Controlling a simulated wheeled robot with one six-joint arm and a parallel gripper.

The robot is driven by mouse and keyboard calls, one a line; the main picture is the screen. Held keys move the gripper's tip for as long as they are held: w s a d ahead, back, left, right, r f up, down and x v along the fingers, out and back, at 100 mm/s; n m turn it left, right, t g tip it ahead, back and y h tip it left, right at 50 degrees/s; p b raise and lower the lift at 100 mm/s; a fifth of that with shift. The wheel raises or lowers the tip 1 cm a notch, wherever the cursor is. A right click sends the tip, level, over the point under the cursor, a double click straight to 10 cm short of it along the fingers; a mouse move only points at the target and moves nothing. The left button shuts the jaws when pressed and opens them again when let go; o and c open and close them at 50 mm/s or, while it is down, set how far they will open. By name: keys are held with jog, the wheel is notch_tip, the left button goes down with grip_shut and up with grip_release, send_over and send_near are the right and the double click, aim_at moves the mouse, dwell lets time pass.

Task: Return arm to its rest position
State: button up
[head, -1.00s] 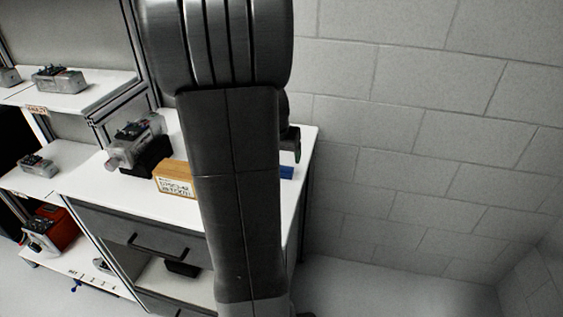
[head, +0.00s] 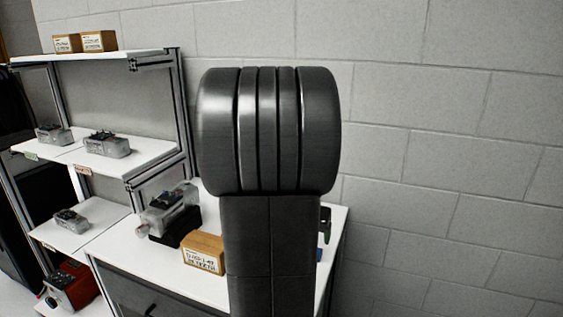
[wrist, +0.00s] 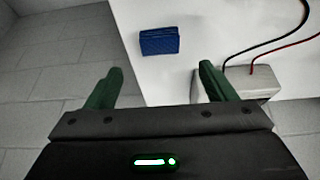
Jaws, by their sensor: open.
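My gripper (wrist: 158,88) shows in the wrist view with its two green fingers wide apart and nothing between them. It hangs near the edge of the white worktop (wrist: 190,70), with floor below the left finger. In the head view my dark arm stands upright in the middle and hides most of my gripper; only a small dark and green part (head: 325,226) shows at its right side. A blue object (wrist: 160,40) lies flat on the worktop beyond the fingers, touched by neither. A grey box with red and black leads (wrist: 250,82) is just right of the right finger.
A cardboard box (head: 204,253) and a grey device on a black stand (head: 170,211) are on the worktop, left of my arm. Shelves with servo-like devices (head: 107,143) stand at the left. A block wall (head: 430,150) is behind; the right side is clear.

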jog(key=x, duration=0.9)
jog(key=shift+w+f, duration=0.1)
jog(key=shift+f, duration=0.25)
jog(key=shift+r, duration=1.35)
jog(key=shift+f, duration=0.1)
